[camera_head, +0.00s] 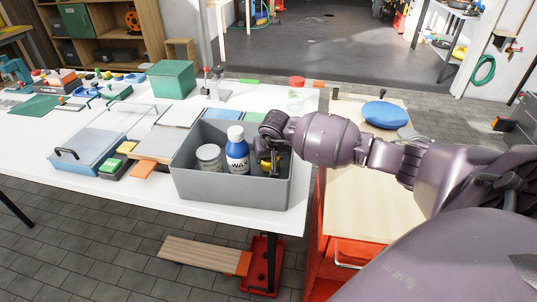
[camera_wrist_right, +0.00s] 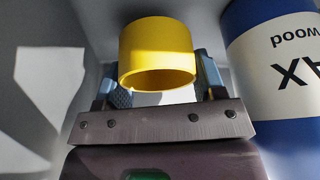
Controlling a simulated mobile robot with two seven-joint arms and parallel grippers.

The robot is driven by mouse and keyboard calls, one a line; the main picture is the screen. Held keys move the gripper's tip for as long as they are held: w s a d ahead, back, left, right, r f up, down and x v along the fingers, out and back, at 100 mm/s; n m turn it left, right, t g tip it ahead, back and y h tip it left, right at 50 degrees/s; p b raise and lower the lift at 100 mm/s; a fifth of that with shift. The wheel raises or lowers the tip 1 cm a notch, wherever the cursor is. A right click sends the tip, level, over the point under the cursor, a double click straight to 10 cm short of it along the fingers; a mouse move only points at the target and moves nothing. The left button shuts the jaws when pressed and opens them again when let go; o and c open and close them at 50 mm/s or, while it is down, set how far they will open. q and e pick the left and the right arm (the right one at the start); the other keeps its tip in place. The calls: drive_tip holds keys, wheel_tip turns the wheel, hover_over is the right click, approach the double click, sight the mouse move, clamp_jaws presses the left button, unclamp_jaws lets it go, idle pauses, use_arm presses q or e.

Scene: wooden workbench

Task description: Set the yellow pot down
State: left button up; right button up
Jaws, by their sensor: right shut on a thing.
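The yellow pot (camera_wrist_right: 158,48) is between the two fingers of my right gripper (camera_wrist_right: 163,84) in the wrist view, and the jaws are shut on it. In the head view a small part of the yellow pot (camera_head: 265,165) shows under my right gripper (camera_head: 271,158), inside the right end of the grey bin (camera_head: 230,188). Whether the pot touches the bin floor is hidden. My left gripper is not in view.
A blue and white wax bottle (camera_head: 237,156) stands in the bin just left of my gripper. A grey tin (camera_head: 208,157) stands beside it. The bin sits at the front edge of the white table (camera_head: 135,199). A green box (camera_head: 171,79) is farther back.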

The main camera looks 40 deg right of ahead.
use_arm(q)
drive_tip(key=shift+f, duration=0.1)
use_arm(e)
drive_tip(key=shift+f, duration=0.25)
drive_tip(key=o, duration=0.7)
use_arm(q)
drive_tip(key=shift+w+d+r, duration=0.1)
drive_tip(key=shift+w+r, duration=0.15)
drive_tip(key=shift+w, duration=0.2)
use_arm(e)
drive_tip(key=shift+r, duration=0.1)
drive_tip(key=shift+r, duration=0.55)
use_arm(q)
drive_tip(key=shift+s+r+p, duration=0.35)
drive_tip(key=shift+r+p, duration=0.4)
drive_tip(key=shift+p, duration=0.35)
use_arm(e)
drive_tip(key=v, duration=1.2)
